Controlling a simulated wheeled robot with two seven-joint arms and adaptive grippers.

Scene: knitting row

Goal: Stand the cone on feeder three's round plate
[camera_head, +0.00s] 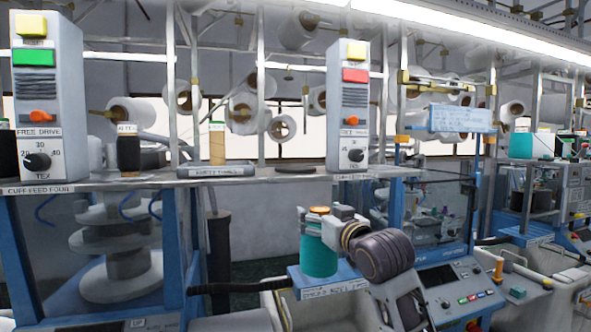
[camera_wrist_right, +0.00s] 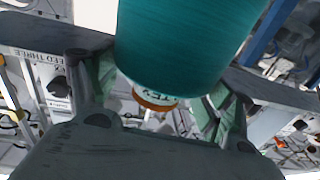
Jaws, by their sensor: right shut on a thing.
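The teal cone (camera_head: 319,256) with an orange top stands upright at the middle bottom of the head view. It also fills the top of the right wrist view (camera_wrist_right: 185,40). My right gripper (camera_head: 328,224) is shut on the cone's upper part, with a finger on each side. The cone's foot is at a blue labelled stand (camera_head: 345,292); I cannot tell whether they touch. Feeder three's round plate (camera_head: 295,170) is a dark, bare disc on the grey shelf, left of the feeder's control box (camera_head: 347,110) and above the cone in the picture. My left gripper is not in view.
On the shelf (camera_head: 250,181), a labelled tray (camera_head: 205,171) holding a tan cone (camera_head: 217,146) is left of the plate. Further left are a black cone (camera_head: 128,153) and feeder four's control box (camera_head: 48,100). Metal posts rise behind the shelf. A machine panel (camera_head: 460,290) is at right.

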